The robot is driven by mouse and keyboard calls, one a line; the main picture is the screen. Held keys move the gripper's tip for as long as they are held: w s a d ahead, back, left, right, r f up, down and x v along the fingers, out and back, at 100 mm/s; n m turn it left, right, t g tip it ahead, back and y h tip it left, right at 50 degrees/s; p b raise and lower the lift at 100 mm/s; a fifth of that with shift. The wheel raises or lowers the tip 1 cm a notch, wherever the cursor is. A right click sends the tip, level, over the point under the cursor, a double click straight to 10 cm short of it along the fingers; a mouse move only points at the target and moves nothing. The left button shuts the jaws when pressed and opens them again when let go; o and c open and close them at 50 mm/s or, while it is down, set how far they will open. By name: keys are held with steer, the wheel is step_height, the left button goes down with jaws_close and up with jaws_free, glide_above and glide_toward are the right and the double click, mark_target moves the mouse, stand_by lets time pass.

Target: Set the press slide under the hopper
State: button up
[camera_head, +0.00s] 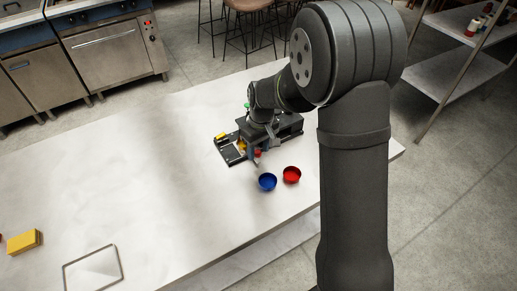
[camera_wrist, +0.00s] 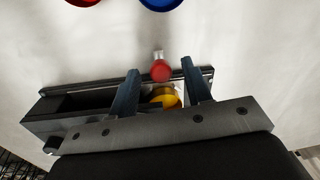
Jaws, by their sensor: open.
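The press (camera_head: 229,153) is a dark, low unit with a rail-like base on the white table. A small yellow part (camera_head: 221,136) shows at its left end. A red knob (camera_wrist: 161,71) with a pale tip shows at the press's edge in the wrist view, beside a round yellow piece (camera_wrist: 164,98). My gripper (camera_wrist: 160,66) is open over the press, one finger on each side of the red knob, with visible gaps. I cannot tell whether it touches anything. My arm and gripper hide much of the press in the head view; I cannot make out the hopper and slide separately.
A blue bowl (camera_head: 267,182) and a red bowl (camera_head: 292,175) stand close in front of the press. A yellow block (camera_head: 24,242) and a flat framed panel (camera_head: 93,270) lie at the lower left. The table's middle left is clear.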

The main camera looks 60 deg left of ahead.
steer(key=shift+f, duration=0.25)
jaws_close()
steer(key=shift+w, duration=2.25)
jaws_free()
step_height(320, 180, up, 18)
steer(key=w, duration=0.1)
steer(key=shift+a+f, duration=0.15)
steer(key=shift+f, duration=0.1)
